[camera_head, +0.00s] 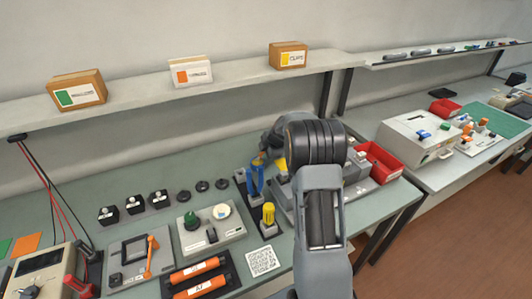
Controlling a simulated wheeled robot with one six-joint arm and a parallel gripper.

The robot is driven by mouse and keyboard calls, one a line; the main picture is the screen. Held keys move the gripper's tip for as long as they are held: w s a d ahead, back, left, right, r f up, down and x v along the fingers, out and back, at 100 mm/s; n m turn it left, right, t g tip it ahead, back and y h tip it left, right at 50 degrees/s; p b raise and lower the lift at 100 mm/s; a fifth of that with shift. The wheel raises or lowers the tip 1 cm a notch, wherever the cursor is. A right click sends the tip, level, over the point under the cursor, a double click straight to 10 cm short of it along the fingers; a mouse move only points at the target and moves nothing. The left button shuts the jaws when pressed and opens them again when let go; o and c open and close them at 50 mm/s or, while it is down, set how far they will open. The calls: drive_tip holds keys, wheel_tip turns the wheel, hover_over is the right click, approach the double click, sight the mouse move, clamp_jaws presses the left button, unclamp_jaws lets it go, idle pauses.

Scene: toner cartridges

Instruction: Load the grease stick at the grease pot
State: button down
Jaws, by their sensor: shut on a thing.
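My gripper (260,160) hangs at the end of my bent arm over the black tool rack (240,178), small in view and partly hidden by my own links. It is shut at the top of a blue-handled stick (256,182), which stands upright at the rack; I cannot tell whether its lower end is seated. A yellow-handled stick (268,214) stands upright in the near end of the rack. No label shows which stick is the grease stick. A round pale dish (222,211) on the light panel (212,236) may be the grease pot.
Orange cartridges (200,270) lie in a dark tray in front. Several black blocks and caps stand behind. A red bin (380,163) is right of my arm. A shelf (220,84) with boxes runs above.

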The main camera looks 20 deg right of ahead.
drive_tip(key=shift+f+b, duration=0.45)
drive_tip(key=shift+b, duration=0.2)
idle(0.4)
idle(0.5)
drive_tip(key=shift+r+p, duration=0.75)
drive_tip(key=shift+r, duration=2.8)
drive_tip(key=shift+f+b, duration=0.7)
drive_tip(key=shift+f, duration=2.85)
drive_tip(key=shift+r, duration=0.1)
